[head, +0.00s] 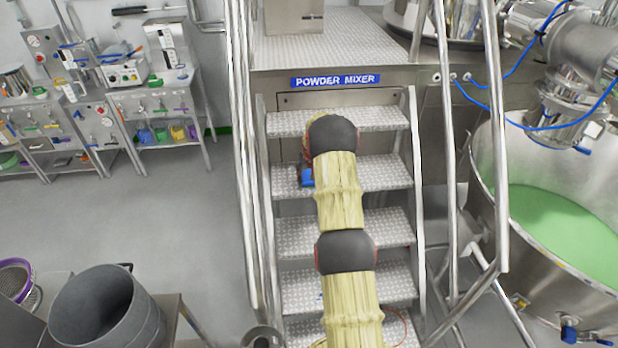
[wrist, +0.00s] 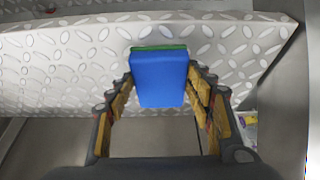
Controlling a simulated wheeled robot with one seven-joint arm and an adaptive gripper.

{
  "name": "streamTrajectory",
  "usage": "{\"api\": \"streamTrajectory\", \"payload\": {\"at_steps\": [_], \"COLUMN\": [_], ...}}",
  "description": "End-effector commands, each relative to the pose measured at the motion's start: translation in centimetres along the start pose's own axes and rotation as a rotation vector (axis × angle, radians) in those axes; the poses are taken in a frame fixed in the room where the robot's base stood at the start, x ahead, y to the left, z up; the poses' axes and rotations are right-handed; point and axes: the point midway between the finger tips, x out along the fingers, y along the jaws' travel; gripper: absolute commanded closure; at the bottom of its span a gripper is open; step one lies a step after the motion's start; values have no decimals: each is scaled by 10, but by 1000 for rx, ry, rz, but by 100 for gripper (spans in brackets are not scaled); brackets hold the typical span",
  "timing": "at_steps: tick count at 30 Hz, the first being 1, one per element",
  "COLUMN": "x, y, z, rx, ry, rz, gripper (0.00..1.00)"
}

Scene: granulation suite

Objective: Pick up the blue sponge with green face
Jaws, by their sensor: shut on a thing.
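The blue sponge with green face (wrist: 158,80) is between the fingertips of my gripper (wrist: 158,88) in the wrist view. Its blue side faces the camera and a thin green edge shows along its top. My gripper is shut on it, with a finger at each side. In the head view the blue sponge (head: 307,178) shows as a small blue patch at the stair step, left of my arm. My arm hides most of my gripper there. I cannot tell whether the sponge still touches the step.
Metal stairs with diamond-plate treads (head: 385,172) lead up to a platform marked POWDER MIXER (head: 335,80). Handrails (head: 240,150) stand on both sides. A vat of green powder (head: 560,225) is at right, a grey bin (head: 100,305) at lower left. Open floor (head: 180,210) lies left of the stairs.

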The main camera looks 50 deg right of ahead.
Motion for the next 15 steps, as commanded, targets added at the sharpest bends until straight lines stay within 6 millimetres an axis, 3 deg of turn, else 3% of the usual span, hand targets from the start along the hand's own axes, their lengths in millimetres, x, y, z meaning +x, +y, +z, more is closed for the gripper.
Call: {"api": "streamTrajectory", "payload": {"at_steps": [8,11,15], "x": [-17,-33,-54], "y": [0,0,4], "z": [-8,-16,-7], "rx": [0,0,1], "ry": [3,5,2], "rz": [0,0,0], "gripper": [63,63,63]}}
